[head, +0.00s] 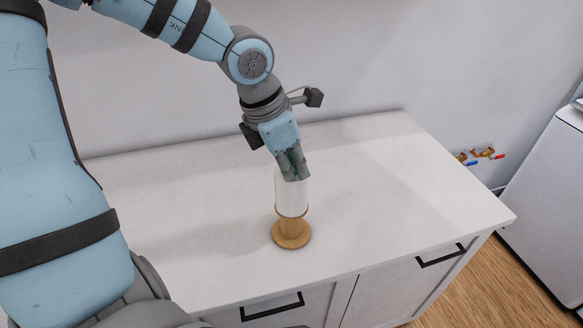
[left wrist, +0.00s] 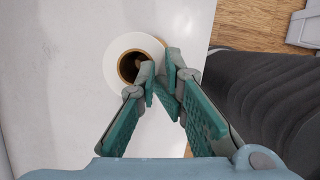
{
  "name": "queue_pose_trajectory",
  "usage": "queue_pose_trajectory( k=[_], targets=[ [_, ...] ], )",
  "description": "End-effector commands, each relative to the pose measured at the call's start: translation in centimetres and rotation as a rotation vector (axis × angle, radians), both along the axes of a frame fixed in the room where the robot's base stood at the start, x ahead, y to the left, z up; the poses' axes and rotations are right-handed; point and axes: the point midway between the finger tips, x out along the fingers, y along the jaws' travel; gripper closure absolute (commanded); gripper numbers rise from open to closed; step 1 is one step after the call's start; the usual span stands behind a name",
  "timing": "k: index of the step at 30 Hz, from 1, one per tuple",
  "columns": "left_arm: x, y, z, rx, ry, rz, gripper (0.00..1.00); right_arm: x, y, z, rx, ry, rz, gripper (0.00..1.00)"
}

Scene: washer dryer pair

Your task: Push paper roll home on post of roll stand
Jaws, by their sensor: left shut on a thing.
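The white paper roll (head: 291,200) is upright around the post of the wooden roll stand (head: 291,239) on the white countertop. A length of wood shows between the roll's lower edge and the round base, so the roll sits above the base. My left gripper (head: 294,174) comes down on the roll's top from above. In the left wrist view, its fingers (left wrist: 163,76) are shut on the right side of the roll's wall (left wrist: 116,58), next to the brown core opening. The post's top is dim inside the core. My right gripper is in neither view.
The white countertop (head: 400,170) is clear around the stand, with a wall behind. Drawers with black handles (head: 440,256) are below its front edge. A white appliance (head: 550,195) and wall valves (head: 481,154) are at the right.

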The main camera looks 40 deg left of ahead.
Motion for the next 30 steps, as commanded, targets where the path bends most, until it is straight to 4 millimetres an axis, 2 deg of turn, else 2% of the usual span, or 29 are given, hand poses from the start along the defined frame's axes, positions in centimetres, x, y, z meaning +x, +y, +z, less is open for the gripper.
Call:
queue_pose_trajectory(
  k=[1, 9, 18, 23, 30],
  targets=[
    [-0.6, -0.1, -0.8, -0.002, 0.027, -0.004, 1.0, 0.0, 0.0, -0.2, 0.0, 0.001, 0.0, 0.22],
    [-0.6, -0.1, -0.4, -0.002, 0.027, -0.004, 1.0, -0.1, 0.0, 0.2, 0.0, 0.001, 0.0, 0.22],
    [-0.4, -0.1, 3.8, -0.002, 0.018, -0.003, 1.0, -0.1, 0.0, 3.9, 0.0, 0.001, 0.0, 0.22],
    [-0.5, 0.1, 4.7, 0.0, 0.012, -0.002, 1.0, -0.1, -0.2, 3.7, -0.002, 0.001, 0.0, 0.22],
    [-1.5, 0.9, 9.2, -0.004, 0.019, -0.003, 1.0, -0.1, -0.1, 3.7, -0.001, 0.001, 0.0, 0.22]
  ],
)
